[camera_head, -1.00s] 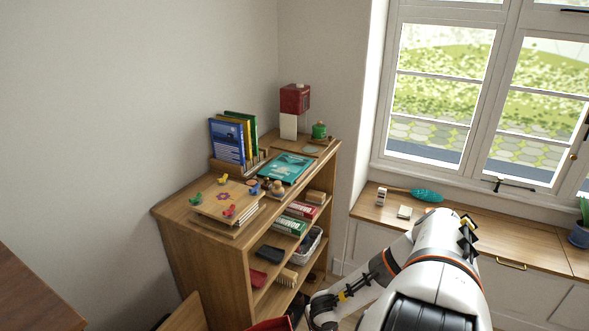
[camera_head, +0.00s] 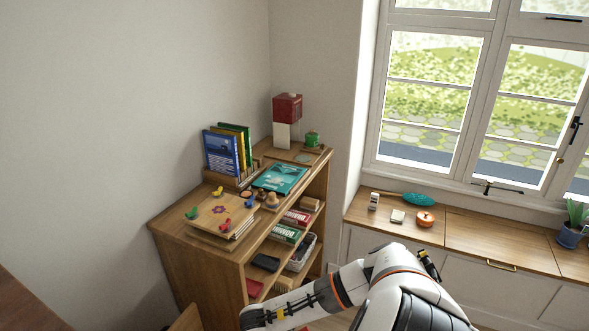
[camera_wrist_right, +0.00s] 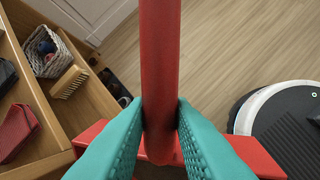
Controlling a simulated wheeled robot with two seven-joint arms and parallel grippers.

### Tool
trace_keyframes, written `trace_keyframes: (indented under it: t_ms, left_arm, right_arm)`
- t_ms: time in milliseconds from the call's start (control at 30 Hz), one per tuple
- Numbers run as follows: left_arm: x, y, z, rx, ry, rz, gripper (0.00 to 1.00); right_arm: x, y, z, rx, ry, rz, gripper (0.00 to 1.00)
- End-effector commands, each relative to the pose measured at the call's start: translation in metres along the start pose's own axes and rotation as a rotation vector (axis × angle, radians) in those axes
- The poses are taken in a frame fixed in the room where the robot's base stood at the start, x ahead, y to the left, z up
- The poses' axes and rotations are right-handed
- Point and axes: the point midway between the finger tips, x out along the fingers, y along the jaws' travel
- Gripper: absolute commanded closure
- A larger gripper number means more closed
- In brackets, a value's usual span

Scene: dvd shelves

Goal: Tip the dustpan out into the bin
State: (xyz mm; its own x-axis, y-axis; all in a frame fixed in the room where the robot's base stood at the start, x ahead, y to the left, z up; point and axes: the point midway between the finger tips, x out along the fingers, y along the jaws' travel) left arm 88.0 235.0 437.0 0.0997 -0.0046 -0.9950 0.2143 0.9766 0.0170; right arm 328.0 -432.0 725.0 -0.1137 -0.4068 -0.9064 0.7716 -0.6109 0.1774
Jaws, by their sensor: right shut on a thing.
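In the right wrist view my right gripper (camera_wrist_right: 158,128) has its two teal fingers shut on the upright red handle of the dustpan (camera_wrist_right: 160,60). Wider red parts of the dustpan show behind and below the fingers, at both sides. Most of the pan and anything in it is hidden. In the head view only my right arm shows, and its gripper is below the picture edge. I cannot make out a bin in either view. My left gripper is in neither view.
A wooden shelf unit (camera_head: 195,265) with books and small toys stands left of my arm. A basket (camera_wrist_right: 45,52) and a brush (camera_wrist_right: 69,82) sit on its shelves. A low window cabinet (camera_head: 465,232) is at the right. Bare wooden floor (camera_wrist_right: 235,50) lies beyond the handle.

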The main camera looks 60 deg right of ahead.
Motion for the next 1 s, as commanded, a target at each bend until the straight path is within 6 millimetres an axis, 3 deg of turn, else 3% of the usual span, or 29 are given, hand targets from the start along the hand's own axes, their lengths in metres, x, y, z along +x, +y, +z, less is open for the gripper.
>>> trace_keyframes:
  t_ms: [567,767,1000]
  left_arm:
    - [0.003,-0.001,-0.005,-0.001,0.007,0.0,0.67]
    - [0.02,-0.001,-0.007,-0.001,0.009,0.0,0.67]
    - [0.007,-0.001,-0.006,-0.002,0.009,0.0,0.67]
  right_arm:
    - [-0.05,0.011,-0.052,-0.054,-0.264,-0.001,1.0]
    - [-0.058,0.013,-0.074,-0.071,-0.346,-0.001,1.0]
    - [-0.078,0.018,-0.096,-0.089,-0.447,-0.001,1.0]
